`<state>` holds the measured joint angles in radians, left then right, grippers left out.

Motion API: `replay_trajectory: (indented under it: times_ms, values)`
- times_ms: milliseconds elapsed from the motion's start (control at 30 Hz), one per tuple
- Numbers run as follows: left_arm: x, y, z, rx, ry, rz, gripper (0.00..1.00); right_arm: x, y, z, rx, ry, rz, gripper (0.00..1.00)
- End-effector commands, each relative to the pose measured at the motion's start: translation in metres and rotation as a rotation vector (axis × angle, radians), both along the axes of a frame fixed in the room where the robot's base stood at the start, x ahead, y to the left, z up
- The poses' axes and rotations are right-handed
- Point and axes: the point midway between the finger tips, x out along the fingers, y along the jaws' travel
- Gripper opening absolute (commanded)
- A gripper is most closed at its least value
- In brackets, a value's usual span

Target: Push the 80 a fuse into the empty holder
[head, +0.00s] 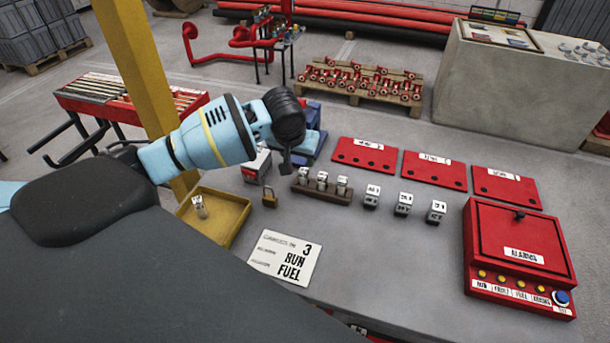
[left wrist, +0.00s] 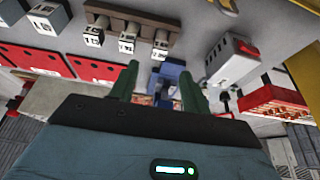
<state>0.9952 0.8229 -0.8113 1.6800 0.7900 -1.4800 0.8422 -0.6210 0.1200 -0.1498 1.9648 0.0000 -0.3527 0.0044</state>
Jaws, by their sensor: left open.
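My left gripper (head: 286,160) is open and empty above the bench, just behind the brown rack (head: 318,191). Its two fingers stand apart in the left wrist view (left wrist: 158,88). The rack carries three small white-labelled fuses (head: 322,180), which also show in the left wrist view (left wrist: 128,42). Three separate grey-and-white labelled blocks (head: 403,204) stand to the right of the rack. Another small white-labelled piece (head: 200,207) lies in the yellow tray (head: 234,221). The labels are too small to read, so I cannot tell which fuse is 80 A or which holder is empty. My right gripper is out of view.
A white card (head: 285,257), a brass padlock (head: 269,196) and a blue block (head: 306,150) are near the rack. Three red panels (head: 434,170) lie behind the blocks. A red alarm box (head: 519,253) stands at right.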

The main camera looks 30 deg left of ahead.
Motion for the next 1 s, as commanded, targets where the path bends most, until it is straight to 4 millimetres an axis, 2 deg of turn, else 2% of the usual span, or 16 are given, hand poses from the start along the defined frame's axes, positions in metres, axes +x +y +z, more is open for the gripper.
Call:
replay_trajectory:
  times_ms: [133,367,700,1000]
  values:
    - [0.005,0.001,-0.018,0.0,0.005,0.0,0.47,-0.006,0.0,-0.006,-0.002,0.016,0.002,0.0]
    - [0.009,0.001,-0.023,-0.001,0.001,-0.001,0.47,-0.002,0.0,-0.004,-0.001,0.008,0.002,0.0]
    - [0.026,0.006,-0.063,0.001,0.003,-0.001,0.47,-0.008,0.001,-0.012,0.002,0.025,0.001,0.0]
    - [0.028,0.006,-0.065,0.0,-0.002,-0.002,0.47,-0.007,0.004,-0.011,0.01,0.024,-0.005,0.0]
